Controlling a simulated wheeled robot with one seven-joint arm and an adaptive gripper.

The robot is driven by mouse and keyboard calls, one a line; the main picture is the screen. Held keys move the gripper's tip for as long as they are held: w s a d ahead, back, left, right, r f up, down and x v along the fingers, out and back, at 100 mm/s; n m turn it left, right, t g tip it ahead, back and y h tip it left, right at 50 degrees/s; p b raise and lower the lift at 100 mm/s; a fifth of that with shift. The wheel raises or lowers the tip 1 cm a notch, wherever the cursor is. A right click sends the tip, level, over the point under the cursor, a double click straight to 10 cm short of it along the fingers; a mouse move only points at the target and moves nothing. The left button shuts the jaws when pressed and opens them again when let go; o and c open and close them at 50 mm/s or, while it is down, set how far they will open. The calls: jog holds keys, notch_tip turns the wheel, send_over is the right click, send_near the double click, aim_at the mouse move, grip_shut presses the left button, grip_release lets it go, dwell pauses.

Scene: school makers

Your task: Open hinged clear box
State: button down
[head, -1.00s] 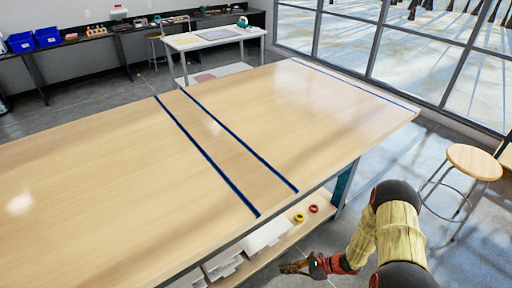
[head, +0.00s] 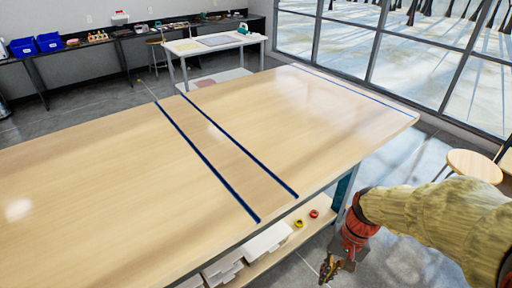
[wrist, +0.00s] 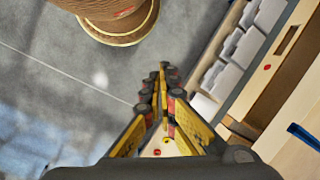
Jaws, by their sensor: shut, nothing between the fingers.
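My gripper (head: 328,272) hangs beside the right front of the long wooden table, below the level of its top. Its fingers are shut and empty in the wrist view (wrist: 163,72). I cannot make out a hinged clear box in either view. White bins (head: 266,240) sit on the lower shelf under the table. They also show in the wrist view (wrist: 228,58), to the right of the fingers and apart from them.
The wooden tabletop (head: 110,170) is bare except for blue stripes. Two small rolls, yellow (head: 299,223) and red (head: 314,213), lie on the lower shelf (head: 285,250). A round stool (head: 474,166) stands at the right. Blue bins (head: 48,41) sit on the back counter.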

jog(key=s+r+n+t+h, duration=0.1)
jog(key=s+r+n+t, duration=0.1)
jog(key=r, duration=0.7)
jog(key=s+r+n+t+h, duration=0.1)
jog(key=s+r+t, duration=0.3)
jog(key=r, duration=0.5)
jog(key=shift+a+n+t, duration=0.15)
jog(key=shift+n+t, duration=0.35)
jog(key=shift+w+r, duration=0.1)
